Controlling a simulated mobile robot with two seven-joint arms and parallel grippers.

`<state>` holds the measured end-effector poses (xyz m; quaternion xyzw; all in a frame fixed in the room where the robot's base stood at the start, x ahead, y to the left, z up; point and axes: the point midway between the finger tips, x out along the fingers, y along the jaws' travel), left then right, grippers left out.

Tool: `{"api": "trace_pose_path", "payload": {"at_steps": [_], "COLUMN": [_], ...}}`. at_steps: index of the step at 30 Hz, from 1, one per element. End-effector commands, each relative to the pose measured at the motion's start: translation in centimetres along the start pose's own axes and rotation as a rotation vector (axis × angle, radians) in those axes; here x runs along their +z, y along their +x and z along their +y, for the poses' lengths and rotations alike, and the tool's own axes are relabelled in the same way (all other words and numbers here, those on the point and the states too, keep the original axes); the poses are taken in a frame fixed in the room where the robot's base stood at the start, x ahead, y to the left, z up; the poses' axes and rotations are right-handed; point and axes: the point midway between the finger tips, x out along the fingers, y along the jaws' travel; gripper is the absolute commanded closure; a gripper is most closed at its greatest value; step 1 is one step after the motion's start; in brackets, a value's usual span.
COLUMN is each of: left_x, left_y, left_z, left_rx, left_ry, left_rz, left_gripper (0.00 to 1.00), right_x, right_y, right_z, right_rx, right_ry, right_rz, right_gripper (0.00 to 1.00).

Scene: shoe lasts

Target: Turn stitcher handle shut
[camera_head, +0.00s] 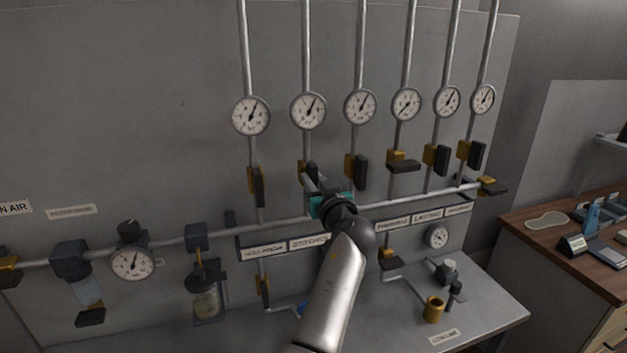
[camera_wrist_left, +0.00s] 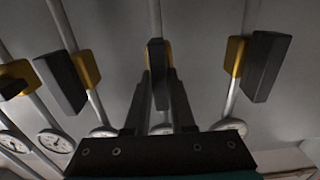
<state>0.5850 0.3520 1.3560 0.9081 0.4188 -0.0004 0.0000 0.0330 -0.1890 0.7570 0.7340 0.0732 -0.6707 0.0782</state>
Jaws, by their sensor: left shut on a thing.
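The stitcher drop is the second vertical pipe, above the label (camera_head: 308,243) that seems to read "STITCHER". Its yellow valve body (camera_head: 302,167) is mostly hidden behind my left gripper (camera_head: 312,181). In the left wrist view the dark handle (camera_wrist_left: 155,55) stands between the fingers of my left gripper (camera_wrist_left: 160,88), with the yellow body behind it. The gripper is shut on this handle. The handle looks roughly in line with its pipe, though the fingers cover part of it. The stitcher gauge (camera_head: 308,111) has its needle pointing up and right. My right gripper is not in view.
Neighbouring valve handles (camera_head: 258,186) and (camera_head: 359,172) stand close on both sides, along their pipes. The fourth handle (camera_head: 403,166) lies crosswise. A horizontal pipe (camera_head: 275,228) runs below the valves. A wooden bench (camera_head: 560,245) stands at right.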

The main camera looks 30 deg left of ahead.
Motion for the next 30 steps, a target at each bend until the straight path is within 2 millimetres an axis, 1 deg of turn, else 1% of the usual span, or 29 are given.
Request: {"api": "trace_pose_path", "payload": {"at_steps": [13, 19, 23, 30], "left_x": [-0.1, -0.1, 0.0, 0.0], "left_y": [0.0, 0.0, 0.0, 0.0], "left_z": [0.0, 0.0, 0.1, 0.2], "left_rx": [0.0, 0.001, 0.001, 0.0], "left_ry": [0.001, 0.034, 0.092, 0.279], "left_rz": [0.002, 0.003, 0.003, 0.004], "left_gripper": [1.0, 1.0, 1.0, 1.0], "right_x": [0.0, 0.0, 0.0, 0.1], "right_y": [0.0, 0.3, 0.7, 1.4], "right_z": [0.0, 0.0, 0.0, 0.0], "right_rx": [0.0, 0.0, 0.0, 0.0], "right_ry": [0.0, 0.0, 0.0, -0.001], "right_rz": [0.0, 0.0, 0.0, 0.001], "right_gripper": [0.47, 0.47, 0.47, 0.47]}}
